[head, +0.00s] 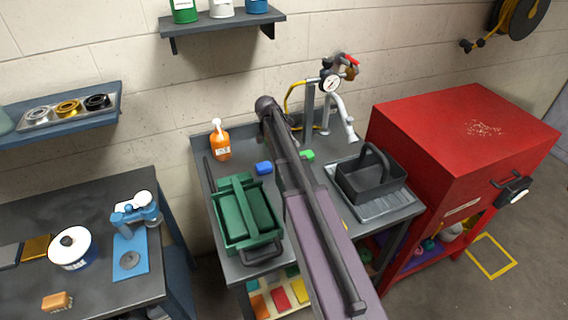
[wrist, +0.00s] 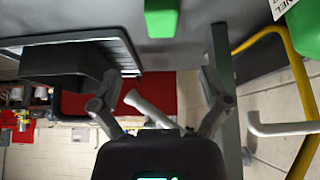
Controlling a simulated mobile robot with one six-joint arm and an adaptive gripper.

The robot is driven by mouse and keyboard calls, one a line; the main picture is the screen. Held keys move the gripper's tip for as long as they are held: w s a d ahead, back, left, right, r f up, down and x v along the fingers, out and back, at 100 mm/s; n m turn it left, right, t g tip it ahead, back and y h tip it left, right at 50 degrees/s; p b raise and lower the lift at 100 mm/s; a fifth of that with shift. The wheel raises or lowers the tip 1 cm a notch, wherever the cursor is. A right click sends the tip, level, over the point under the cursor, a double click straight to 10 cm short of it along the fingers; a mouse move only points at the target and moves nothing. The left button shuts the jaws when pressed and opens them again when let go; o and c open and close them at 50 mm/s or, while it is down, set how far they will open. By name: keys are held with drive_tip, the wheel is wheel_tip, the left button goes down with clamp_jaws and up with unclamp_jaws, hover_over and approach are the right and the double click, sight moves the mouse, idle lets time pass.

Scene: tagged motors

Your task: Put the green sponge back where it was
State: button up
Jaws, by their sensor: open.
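The green sponge (head: 307,155) lies on the grey worktop, just right of my arm in the head view, which partly hides the area around it. In the wrist view a green block that looks like the sponge (wrist: 161,18) shows at the top edge, cut off by the frame. My gripper (wrist: 161,75) is open, with its two fingers spread and nothing between them. The green block lies beyond the fingertips, apart from them. In the head view my arm hides the gripper.
A blue block (head: 264,168) lies left of my arm. A green toolbox (head: 246,243) stands front left, an orange bottle (head: 220,140) back left. A dark basket (head: 371,178) sits on the drainer at right. A tap (head: 341,112) and gauge (head: 330,84) stand behind. A red cabinet (head: 440,150) is right.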

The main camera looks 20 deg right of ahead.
drive_tip(key=s+a+f+n+y, duration=0.1)
drive_tip(key=s+a+n+y, duration=0.1)
drive_tip(key=s+a+n, duration=0.3)
drive_tip(key=s+a+n+y, duration=0.2)
drive_tip(key=s+a+n, duration=0.3)
drive_tip(key=s, duration=0.6)
drive_tip(key=s+a+f+n+y, duration=0.1)
drive_tip(key=s+a+n+y, duration=0.1)
drive_tip(key=s+a+n, duration=0.4)
drive_tip(key=shift+s+f+n, duration=0.2)
drive_tip(key=shift+s, duration=0.55)
drive_tip(key=shift+s+f+n, duration=0.15)
drive_tip(key=shift+s+n, duration=0.05)
drive_tip(key=shift+s, duration=0.5)
drive_tip(key=shift+s+a+n, duration=0.3)
